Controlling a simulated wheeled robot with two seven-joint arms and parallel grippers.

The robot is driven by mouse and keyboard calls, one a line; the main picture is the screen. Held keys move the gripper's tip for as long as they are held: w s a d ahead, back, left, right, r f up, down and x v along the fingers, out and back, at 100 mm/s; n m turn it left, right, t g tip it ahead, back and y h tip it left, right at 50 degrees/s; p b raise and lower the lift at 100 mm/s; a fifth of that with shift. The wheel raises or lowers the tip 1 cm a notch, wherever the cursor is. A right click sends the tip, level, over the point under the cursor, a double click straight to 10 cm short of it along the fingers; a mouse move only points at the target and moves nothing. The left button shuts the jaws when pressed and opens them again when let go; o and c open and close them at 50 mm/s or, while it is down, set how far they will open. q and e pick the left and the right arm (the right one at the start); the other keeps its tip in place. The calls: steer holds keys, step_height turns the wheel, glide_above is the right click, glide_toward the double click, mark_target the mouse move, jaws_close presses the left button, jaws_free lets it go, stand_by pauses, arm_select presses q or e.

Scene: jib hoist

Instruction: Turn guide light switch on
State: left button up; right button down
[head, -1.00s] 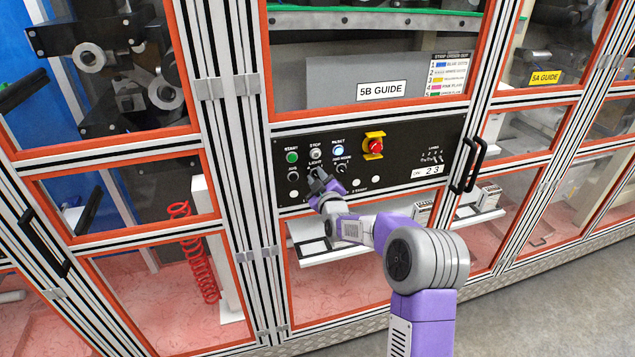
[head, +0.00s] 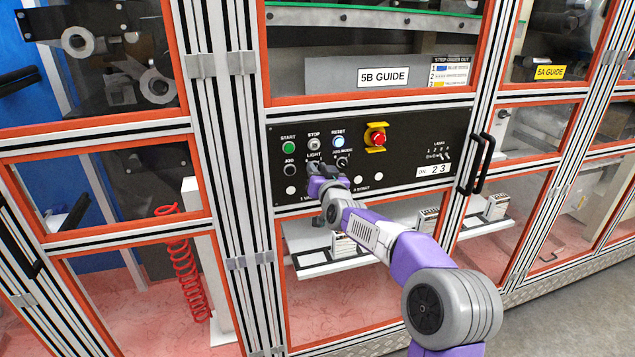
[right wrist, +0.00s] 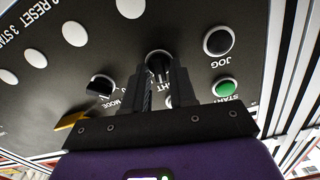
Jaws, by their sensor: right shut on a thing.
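The guide light switch is a black round knob (right wrist: 158,62) under the LIGHT label on the black control panel (head: 420,155). In the right wrist view it sits between my two fingertips. My right gripper (right wrist: 160,78) is shut on the knob, with the fingers on either side of it. In the head view my right gripper (head: 314,169) is at the panel and covers most of the knob. Its exact turn position is hard to read. My left gripper is not in view.
Close around the knob are the green START button (head: 288,147), the black JOG button (head: 290,170), the JOG MODE knob (head: 342,162) and the lit RESET button (head: 338,142). A red emergency stop (head: 378,138) is further right. A black door handle (head: 479,165) stands right of the panel.

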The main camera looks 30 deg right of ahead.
steer(key=shift+d+f+m+b, duration=0.1)
steer(key=shift+m+b, duration=2.1)
steer(key=shift+m, duration=1)
steer(key=c, duration=1)
jaws_free()
steer(key=shift+o, duration=0.2)
steer(key=b+v, duration=0.1)
steer(key=v, duration=0.6)
steer(key=shift+s, duration=0.3)
